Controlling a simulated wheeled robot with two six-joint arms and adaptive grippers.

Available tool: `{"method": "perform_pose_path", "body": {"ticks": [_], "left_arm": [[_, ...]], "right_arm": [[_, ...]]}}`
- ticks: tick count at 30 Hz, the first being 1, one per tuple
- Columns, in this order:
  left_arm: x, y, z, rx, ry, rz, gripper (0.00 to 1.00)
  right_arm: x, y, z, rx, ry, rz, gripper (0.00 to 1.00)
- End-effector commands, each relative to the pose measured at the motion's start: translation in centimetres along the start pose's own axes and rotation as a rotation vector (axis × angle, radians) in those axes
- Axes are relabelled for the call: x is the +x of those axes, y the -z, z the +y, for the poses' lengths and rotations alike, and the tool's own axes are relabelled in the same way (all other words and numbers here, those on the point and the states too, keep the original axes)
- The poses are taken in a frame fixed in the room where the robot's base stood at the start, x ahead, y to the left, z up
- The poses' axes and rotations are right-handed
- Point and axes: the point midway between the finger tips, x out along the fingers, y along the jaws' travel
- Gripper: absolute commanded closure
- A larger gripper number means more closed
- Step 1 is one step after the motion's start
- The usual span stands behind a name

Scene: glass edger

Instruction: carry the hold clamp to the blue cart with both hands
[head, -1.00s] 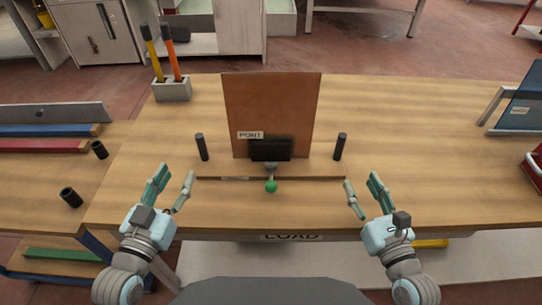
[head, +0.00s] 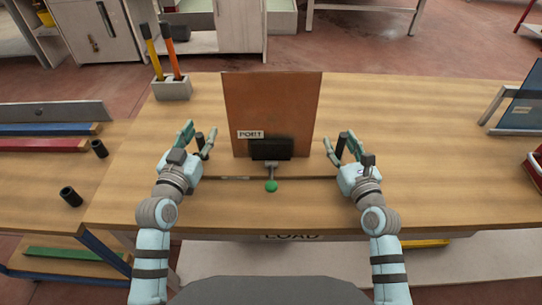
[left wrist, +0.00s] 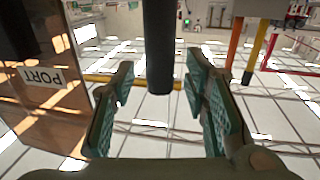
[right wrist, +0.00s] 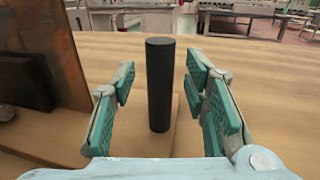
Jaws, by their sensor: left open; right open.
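The hold clamp appears to be the fixture with a black block (head: 271,149), a green knob (head: 271,186) and two black upright posts, by a brown panel (head: 285,105) marked PORT. My left gripper (head: 199,139) is open around the left post; the left wrist view shows that post (left wrist: 158,50) between its fingers, apart from both. My right gripper (head: 341,145) is open, and the right wrist view shows the right post (right wrist: 160,88) between its fingers, with gaps both sides. A wood-topped stand with a blue frame (head: 100,243) at left may be the blue cart.
Two short black cylinders (head: 70,197) stand on the left surface, near blue and red bars (head: 45,145). A grey holder (head: 172,90) with yellow and orange handles stands at the back left.

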Motion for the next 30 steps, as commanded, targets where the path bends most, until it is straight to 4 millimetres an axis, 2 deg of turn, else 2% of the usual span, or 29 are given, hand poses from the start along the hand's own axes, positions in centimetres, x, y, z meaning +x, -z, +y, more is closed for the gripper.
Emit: {"method": "perform_pose_path", "body": {"ticks": [4,5,12,23,30], "left_arm": [[0.0,0.0,0.0,0.0,0.0,0.0,0.59],[0.0,0.0,0.0,0.0,0.0,0.0,0.62],[-0.1,0.0,0.0,0.0,0.0,0.0,1.0],[-0.1,0.0,0.0,0.001,0.001,-0.001,1.0],[-0.1,1.2,0.0,0.001,0.001,0.003,1.0]], "right_arm": [[0.0,0.0,0.0,0.0,0.0,0.0,0.59],[0.0,0.0,0.0,0.0,0.0,0.0,0.62],[0.0,0.0,0.0,-0.001,0.0,0.0,1.0],[-0.1,0.0,0.0,-0.001,0.0,0.0,1.0],[0.0,-1.2,0.0,-0.001,0.001,-0.003,1.0]]}}
